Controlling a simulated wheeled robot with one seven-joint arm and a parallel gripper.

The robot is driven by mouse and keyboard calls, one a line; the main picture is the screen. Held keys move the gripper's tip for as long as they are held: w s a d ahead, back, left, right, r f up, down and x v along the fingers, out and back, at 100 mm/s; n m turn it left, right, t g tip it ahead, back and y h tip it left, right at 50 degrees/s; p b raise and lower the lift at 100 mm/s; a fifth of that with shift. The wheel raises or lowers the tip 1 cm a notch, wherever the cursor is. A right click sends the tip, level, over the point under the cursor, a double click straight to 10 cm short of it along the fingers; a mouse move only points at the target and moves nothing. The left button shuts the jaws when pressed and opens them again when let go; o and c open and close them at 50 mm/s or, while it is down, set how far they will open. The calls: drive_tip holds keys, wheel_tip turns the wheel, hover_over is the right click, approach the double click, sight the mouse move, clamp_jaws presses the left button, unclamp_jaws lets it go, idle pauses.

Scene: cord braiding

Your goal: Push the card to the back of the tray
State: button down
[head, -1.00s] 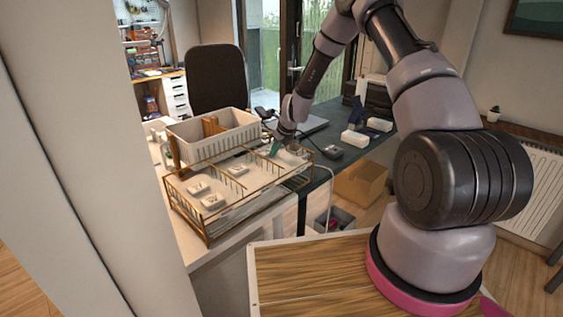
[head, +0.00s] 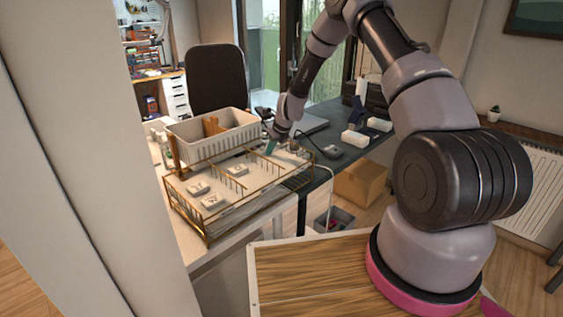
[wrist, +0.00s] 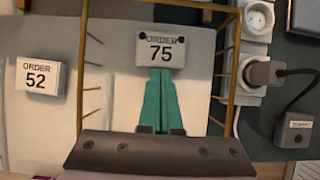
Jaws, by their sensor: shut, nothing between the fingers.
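The card marked ORDER 75 (wrist: 160,51) lies in the wire-railed tray (head: 225,222), in the lane between two gold wire dividers in the wrist view. Dark round spots show at its upper corners. My gripper (wrist: 160,72) is shut, its teal fingers together and their tips at the card's near edge; whether they touch cannot be told for sure. In the head view my gripper (head: 269,149) reaches down into the tray's far right part, and the card there is mostly hidden by it.
A card marked ORDER 52 (wrist: 40,77) lies in the lane to the left. A white slotted basket (head: 215,138) stands behind the tray. A power strip with a plug (wrist: 262,73) lies close to the right of the lane. Wire dividers stand on both sides.

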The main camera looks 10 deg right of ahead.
drive_tip(key=shift+w+a, duration=0.55)
drive_tip(key=shift+w, duration=0.2)
idle(0.3)
drive_tip(key=shift+v, duration=2.9)
drive_tip(key=shift+s, duration=0.1)
drive_tip(key=shift+d+r, duration=0.1)
drive_tip(key=shift+r, duration=0.15)
drive_tip(key=s+d+r+n, duration=0.2)
drive_tip(key=s+r+n, duration=0.25)
drive_tip(key=r, duration=0.55)
drive_tip(key=s+d+r+n+t, duration=0.15)
drive_tip(key=s+r+n, duration=0.3)
drive_tip(key=r, duration=0.45)
drive_tip(key=s+d+r+n, duration=0.2)
drive_tip(key=s+r+n, duration=0.25)
drive_tip(key=r, duration=0.55)
drive_tip(key=s+d+r+n, duration=0.2)
drive_tip(key=s+n, duration=0.1)
drive_tip(key=s, duration=0.6)
drive_tip(key=s+d+r+n+h, duration=0.1)
drive_tip(key=s+d+r+n, duration=0.2)
drive_tip(key=s, duration=0.5)
drive_tip(key=s+d+r+n+t, duration=0.1)
drive_tip(key=s+d+r+n, duration=0.1)
drive_tip(key=s+n, duration=0.3)
drive_tip(key=s+r, duration=0.1)
drive_tip(key=s, duration=0.3)
drive_tip(key=shift+s+d, duration=0.3)
drive_tip(key=shift+s, duration=0.1)
